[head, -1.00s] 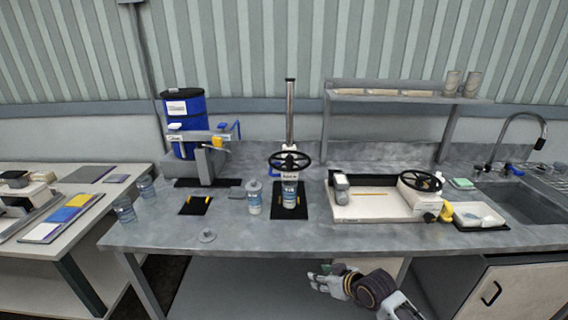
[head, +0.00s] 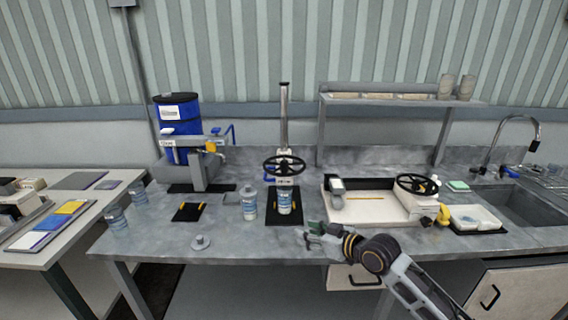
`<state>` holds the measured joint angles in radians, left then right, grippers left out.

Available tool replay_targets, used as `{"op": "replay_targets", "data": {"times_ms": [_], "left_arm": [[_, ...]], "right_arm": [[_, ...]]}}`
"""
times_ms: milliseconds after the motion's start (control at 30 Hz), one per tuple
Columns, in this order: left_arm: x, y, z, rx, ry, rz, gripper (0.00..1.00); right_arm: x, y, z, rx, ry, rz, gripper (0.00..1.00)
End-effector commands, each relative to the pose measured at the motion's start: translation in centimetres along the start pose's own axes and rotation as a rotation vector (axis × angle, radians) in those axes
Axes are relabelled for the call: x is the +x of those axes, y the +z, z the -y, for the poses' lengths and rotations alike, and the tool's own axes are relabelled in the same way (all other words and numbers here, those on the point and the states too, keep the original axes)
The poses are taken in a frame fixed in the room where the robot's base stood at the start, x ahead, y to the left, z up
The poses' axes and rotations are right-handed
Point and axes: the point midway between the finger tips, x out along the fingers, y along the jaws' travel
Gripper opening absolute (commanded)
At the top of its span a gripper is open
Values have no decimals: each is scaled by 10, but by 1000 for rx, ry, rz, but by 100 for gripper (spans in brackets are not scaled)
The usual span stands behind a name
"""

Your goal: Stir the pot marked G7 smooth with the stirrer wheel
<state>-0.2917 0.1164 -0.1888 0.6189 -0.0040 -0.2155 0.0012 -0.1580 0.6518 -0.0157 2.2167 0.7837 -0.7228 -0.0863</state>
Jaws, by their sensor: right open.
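The stirrer wheel (head: 284,166) is a black spoked handwheel on the stirrer stand (head: 284,115), a metal post at the middle of the bench. A pot (head: 284,202) with a blue and white label stands upright on the black base below the wheel. Another similar pot (head: 248,204) stands just left of the base. The markings are too small to read, so I cannot tell which is G7. My right gripper (head: 312,232) is open and empty at the bench's front edge, right of and nearer than the stand. My left gripper is not in view.
Two more pots (head: 117,218) stand at the bench's left end. A grey lid-like disc (head: 201,243) lies near the front edge. A blue drum (head: 178,125) stands behind left. A white tray machine with a second black handwheel (head: 418,184) and a sink (head: 520,202) are to the right.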

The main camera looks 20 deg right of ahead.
Motion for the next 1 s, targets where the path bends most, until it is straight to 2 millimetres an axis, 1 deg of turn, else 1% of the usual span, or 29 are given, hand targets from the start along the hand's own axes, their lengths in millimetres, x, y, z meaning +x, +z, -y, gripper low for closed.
{"op": "replay_targets", "data": {"times_ms": [33,167,200,300,433,533,700,867,1000], "left_arm": [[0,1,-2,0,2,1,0],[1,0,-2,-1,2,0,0],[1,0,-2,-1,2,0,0],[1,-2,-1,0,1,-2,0],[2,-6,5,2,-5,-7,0],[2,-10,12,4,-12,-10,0],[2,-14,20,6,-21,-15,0],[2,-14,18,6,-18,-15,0],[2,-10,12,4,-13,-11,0]], "right_arm": [[-2,-18,-8,-10,-2,-41,41],[-9,-66,-25,-18,-14,-153,41],[-12,-80,-29,-20,-17,-186,41],[-20,-113,-41,-20,-22,-263,41],[-31,-144,-50,-19,-26,-335,41],[-35,-156,-54,-18,-28,-365,41],[-37,-160,-55,-16,-29,-375,41],[-37,-160,-55,-16,-29,-375,41],[-36,-160,-55,-16,-28,-374,41]]}}
